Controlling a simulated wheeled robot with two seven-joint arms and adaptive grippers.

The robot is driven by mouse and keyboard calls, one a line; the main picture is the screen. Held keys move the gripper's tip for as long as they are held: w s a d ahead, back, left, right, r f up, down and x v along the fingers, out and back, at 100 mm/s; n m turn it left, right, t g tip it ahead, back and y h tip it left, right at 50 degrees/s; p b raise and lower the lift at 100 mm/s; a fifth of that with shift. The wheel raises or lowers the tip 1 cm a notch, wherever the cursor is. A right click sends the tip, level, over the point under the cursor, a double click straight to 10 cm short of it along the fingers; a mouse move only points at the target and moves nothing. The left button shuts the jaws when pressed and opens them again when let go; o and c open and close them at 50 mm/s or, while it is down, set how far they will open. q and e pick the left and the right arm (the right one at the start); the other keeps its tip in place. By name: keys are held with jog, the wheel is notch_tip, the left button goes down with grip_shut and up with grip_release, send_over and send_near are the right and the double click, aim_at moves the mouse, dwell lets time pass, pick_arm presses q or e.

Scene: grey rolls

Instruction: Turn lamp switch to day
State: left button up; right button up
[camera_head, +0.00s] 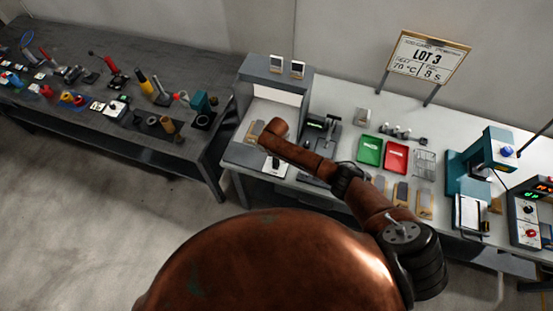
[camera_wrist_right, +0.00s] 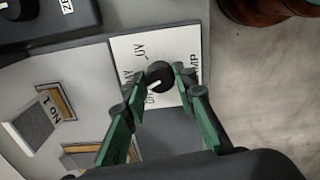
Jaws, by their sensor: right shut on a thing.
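The lamp switch is a round black knob (camera_wrist_right: 159,75) with a white pointer line, on a white label plate (camera_wrist_right: 191,47). The pointer slants toward the lower left of the right wrist view. Lettering on the plate includes "UV" and part of "LAMP"; the rest is partly covered. My right gripper (camera_wrist_right: 160,82) has its green fingers on both sides of the knob, shut on it. In the head view the white plate (camera_head: 273,164) shows at the front of the grey light booth (camera_head: 238,153), below my right arm. My left gripper is not in view.
Sample pieces in wooden frames (camera_wrist_right: 57,105) lie left of the plate. Green (camera_head: 370,150) and red (camera_head: 396,157) trays stand on the white table, right of my arm. A dark workbench (camera_head: 60,120) with tools is at left.

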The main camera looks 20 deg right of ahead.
jog(key=shift+m+p, duration=1.05)
jog(key=shift+m, duration=1.05)
jog(key=o, duration=1.2)
jog(key=shift+c, duration=0.2)
jog(key=shift+r, duration=0.1)
notch_tip(320, 180, up, 12)
